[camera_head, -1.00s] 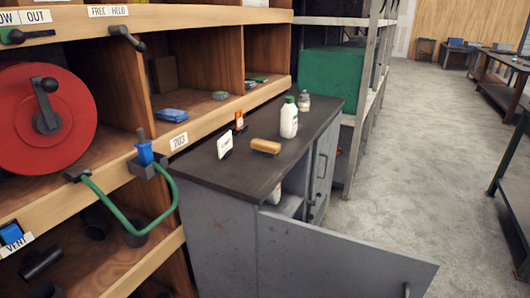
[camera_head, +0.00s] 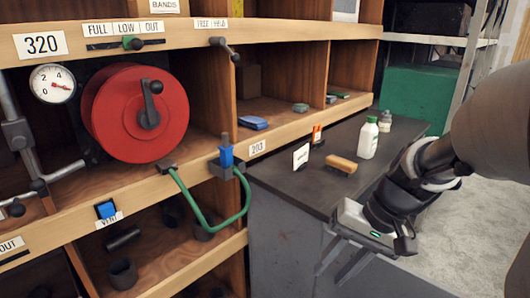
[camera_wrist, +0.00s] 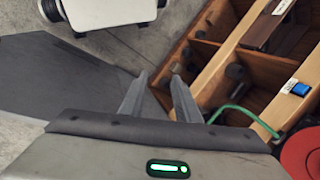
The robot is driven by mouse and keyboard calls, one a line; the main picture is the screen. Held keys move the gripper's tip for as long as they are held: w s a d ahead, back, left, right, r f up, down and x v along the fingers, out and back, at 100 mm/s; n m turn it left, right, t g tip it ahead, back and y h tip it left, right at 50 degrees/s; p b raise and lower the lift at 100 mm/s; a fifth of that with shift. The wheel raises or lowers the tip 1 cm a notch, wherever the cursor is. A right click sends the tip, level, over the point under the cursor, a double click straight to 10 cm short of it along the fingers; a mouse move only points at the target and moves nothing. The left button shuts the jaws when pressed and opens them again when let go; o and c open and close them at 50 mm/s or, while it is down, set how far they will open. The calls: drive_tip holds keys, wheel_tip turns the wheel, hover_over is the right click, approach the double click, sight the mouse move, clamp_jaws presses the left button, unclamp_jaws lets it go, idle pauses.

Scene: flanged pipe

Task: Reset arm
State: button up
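My gripper (camera_head: 331,276) is at the lower right of the head view, in front of the grey cabinet with the dark top, pointing downward. Its two fingers are apart with nothing between them. In the wrist view the fingers (camera_wrist: 159,76) also stand apart and the gap is empty. My arm comes in from the right edge and hides part of the cabinet front and its door.
A white bottle (camera_head: 368,138), a brown brush-like block (camera_head: 342,164) and small cards stand on the cabinet top (camera_head: 290,182). A wooden shelf with a red reel (camera_head: 135,112), a gauge (camera_head: 52,84) and a green curved handle (camera_head: 205,226) is at left. Grey floor lies behind my arm.

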drive_tip(key=a+r+n+t+h, duration=0.2)
drive_tip(key=a+r+n+t, duration=0.1)
drive_tip(key=a+r+n, duration=0.4)
drive_tip(key=s+d+m+t+h+b, duration=0.2)
drive_tip(key=s+d+m+h, duration=0.15)
drive_tip(key=s+d, duration=0.3)
wheel_tip(320, 180, up, 20)
drive_tip(key=y+p, duration=0.1)
drive_tip(key=p, duration=1.8)
drive_tip(key=shift+s+f+m, duration=0.2)
drive_tip(key=shift+s+m, duration=0.1)
drive_tip(key=shift+m, duration=0.05)
